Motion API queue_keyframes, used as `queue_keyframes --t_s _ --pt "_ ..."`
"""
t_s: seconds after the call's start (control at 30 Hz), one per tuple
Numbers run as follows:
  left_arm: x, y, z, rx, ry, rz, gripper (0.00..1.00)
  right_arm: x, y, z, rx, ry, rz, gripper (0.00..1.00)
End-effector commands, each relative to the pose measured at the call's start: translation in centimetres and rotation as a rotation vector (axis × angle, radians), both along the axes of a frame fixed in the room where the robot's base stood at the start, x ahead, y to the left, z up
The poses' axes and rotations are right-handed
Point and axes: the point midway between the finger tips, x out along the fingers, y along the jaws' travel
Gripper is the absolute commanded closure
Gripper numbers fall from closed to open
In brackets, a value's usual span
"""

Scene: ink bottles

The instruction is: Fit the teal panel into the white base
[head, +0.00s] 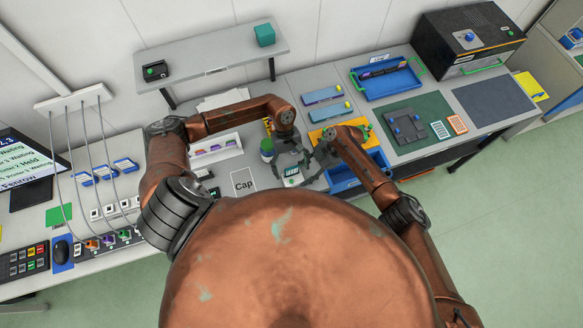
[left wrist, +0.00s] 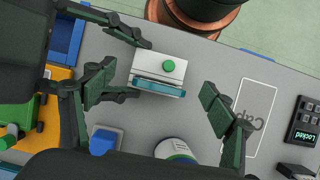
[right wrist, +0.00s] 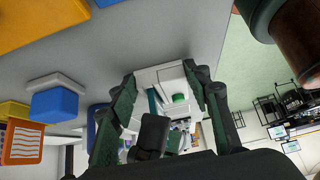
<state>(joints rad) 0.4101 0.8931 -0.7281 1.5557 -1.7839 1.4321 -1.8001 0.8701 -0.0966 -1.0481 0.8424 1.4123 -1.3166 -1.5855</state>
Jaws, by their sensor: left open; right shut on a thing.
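The white base (head: 291,181) is at the near edge of the table, in front of my body. In the left wrist view the white base (left wrist: 150,66) carries a round green knob (left wrist: 168,66), and the teal panel (left wrist: 158,87) runs along its lower long side. I cannot tell whether the panel is fully seated. My right gripper (right wrist: 160,92) is shut on the white base (right wrist: 157,74); the teal panel (right wrist: 152,101) shows between its fingers. My left gripper (left wrist: 158,98) is open, its fingers apart on both sides of the panel and touching neither part.
A round jar (left wrist: 177,150) with a green band stands close to the base. A blue block on a white stand (left wrist: 104,140) is beside it. The "Cap" card (head: 243,183) lies left. An orange tray (head: 345,128) and a blue bin (head: 345,178) are right.

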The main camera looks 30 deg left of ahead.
Motion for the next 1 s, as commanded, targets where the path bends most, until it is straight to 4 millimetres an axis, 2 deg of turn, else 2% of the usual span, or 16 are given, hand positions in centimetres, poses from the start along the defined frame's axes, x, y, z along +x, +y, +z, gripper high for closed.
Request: queue_keyframes --t_s 1.0 --pt "0.1 0.1 6.7 0.001 -0.002 -0.001 0.22 0.0 0.0 0.0 0.000 0.000 0.000 0.70"
